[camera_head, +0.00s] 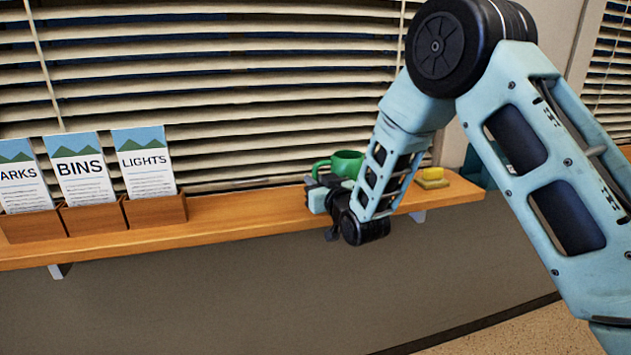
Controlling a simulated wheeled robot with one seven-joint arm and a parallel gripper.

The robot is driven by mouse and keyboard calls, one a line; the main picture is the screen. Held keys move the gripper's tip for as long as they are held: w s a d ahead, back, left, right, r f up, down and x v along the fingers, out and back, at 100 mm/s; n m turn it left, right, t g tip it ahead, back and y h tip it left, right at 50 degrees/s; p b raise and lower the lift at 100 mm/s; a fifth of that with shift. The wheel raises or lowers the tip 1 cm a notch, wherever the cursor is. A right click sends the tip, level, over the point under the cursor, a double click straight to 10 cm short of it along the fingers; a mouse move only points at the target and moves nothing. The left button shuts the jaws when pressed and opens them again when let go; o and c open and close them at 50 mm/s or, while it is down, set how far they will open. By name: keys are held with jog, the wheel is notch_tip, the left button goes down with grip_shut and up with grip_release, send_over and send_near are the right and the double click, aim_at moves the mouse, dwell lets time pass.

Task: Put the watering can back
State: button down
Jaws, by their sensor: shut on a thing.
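The green watering can (347,163) shows at the right part of the wooden shelf, in front of the blinds. Its curved green handle or spout loop sticks out to the left. My gripper (322,187) is at the can's near left side and is shut on it. The gripper and my forearm hide the can's lower part. I cannot tell whether the can rests on the shelf or is held just above it.
The wooden shelf (255,214) runs below the window blinds (260,95). Brown leaflet holders (155,210) stand at its left, with cards reading BINS and LIGHTS. A yellow object (432,178) lies right of my wrist. The shelf between holders and gripper is clear.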

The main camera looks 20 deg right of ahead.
jog(key=shift+f, duration=0.1)
jog(key=c, duration=1.5)
grip_release()
jog(key=shift+o, duration=0.2)
